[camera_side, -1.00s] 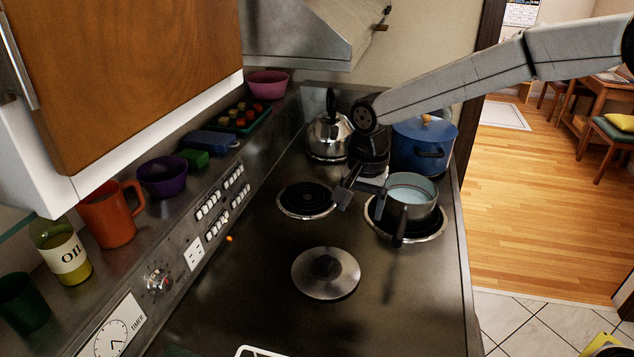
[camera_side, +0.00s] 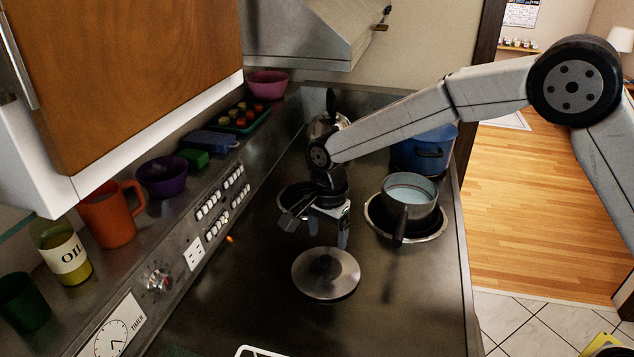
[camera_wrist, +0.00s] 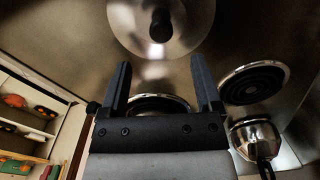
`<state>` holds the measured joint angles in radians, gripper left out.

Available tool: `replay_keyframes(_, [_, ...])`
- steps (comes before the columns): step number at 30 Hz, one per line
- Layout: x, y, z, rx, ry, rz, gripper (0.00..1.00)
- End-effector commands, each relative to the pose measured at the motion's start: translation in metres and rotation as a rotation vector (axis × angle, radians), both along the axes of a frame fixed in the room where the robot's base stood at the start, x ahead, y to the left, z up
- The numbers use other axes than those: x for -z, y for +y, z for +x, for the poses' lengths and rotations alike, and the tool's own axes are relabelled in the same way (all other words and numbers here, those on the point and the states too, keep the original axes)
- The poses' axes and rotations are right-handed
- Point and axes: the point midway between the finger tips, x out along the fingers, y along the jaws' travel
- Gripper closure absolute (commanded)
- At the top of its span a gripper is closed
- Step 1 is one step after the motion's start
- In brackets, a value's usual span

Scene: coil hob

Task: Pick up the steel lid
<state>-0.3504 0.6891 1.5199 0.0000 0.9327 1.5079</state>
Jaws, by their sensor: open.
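The steel lid (camera_side: 326,283) is a round shiny disc with a dark knob in its middle. It lies flat on the dark hob top in front of the coil burners. In the wrist view the lid (camera_wrist: 185,38) shows at the top, beyond my fingertips, with its black knob upright. My gripper (camera_side: 316,232) hangs above the hob just behind the lid, in front of the left rear coil. In the wrist view my gripper (camera_wrist: 158,80) has its two fingers spread apart with nothing between them. The fingers are apart from the lid.
A saucepan (camera_side: 411,213) of pale liquid stands on the right coil, its handle pointing forward. A blue pot (camera_side: 424,152) stands behind it, and a kettle (camera_side: 322,126) is partly hidden by my arm. A white rack (camera_side: 262,351) lies at the front edge.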

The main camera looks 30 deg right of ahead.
Motion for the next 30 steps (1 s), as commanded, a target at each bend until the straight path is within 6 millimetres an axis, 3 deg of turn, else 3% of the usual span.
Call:
replay_keyframes(12, [0.025, 0.000, 0.000, -0.001, 0.001, 0.000, 0.18])
replay_keyframes(20, [0.028, 0.000, 0.000, -0.001, 0.000, 0.000, 0.18])
replay_keyframes(30, [0.062, 0.002, 0.000, -0.001, 0.001, 0.000, 0.18])
